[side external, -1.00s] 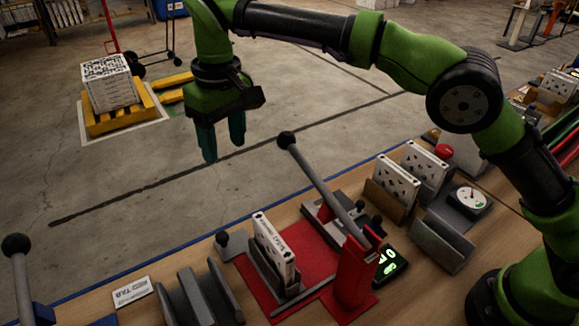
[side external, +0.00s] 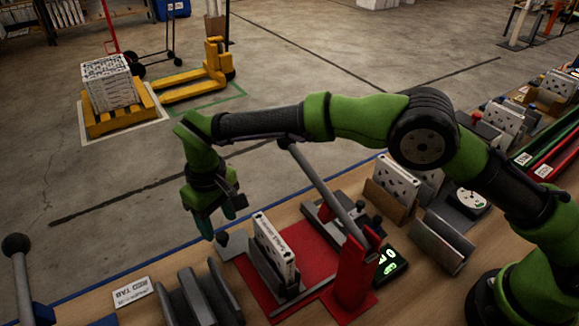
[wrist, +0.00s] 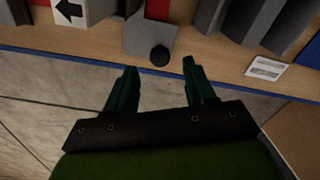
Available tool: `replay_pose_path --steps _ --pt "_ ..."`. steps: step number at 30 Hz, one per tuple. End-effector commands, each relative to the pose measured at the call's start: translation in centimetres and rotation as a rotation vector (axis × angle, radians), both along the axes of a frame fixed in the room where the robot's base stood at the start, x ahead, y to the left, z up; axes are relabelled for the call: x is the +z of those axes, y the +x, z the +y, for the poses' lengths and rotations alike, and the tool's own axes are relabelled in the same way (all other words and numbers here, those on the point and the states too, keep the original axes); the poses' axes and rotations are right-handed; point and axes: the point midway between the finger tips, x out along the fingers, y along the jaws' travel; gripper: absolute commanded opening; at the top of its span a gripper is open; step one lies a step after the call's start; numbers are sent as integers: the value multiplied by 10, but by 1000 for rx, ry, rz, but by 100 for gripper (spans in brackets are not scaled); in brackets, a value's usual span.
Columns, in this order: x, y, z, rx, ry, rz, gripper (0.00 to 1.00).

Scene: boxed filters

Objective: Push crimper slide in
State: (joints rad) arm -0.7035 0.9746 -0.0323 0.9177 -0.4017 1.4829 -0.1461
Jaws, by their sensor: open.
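The crimper stands on a red base (side external: 312,250) with a red post (side external: 353,275) and a long grey lever that is raised. A white boxed filter (side external: 274,247) stands upright in its grey holder. The slide is a grey plate (side external: 234,245) with a black knob (side external: 222,239) at the left edge of the red base. In the wrist view the knob (wrist: 160,55) lies ahead of my fingertips, roughly centred between them. My gripper (wrist: 160,72) is open and empty. In the side view my gripper (side external: 220,225) is low, just beyond the knob, and its fingers partly overlap.
Grey rails (side external: 200,297) and a white label card (side external: 132,291) lie left of the crimper. A green-lit display (side external: 390,263) sits to its right. More filters in holders (side external: 393,185) and a dial gauge (side external: 472,200) stand further right.

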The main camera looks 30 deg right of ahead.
Motion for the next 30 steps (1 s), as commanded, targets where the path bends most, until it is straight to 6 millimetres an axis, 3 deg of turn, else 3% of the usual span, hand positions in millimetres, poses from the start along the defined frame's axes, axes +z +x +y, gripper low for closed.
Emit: replay_pose_path --steps 7,19,30 --pt "-33 0 0 0 0 1 54" --pt "-38 0 0 0 1 0 53" --pt "-38 0 0 0 0 0 0"
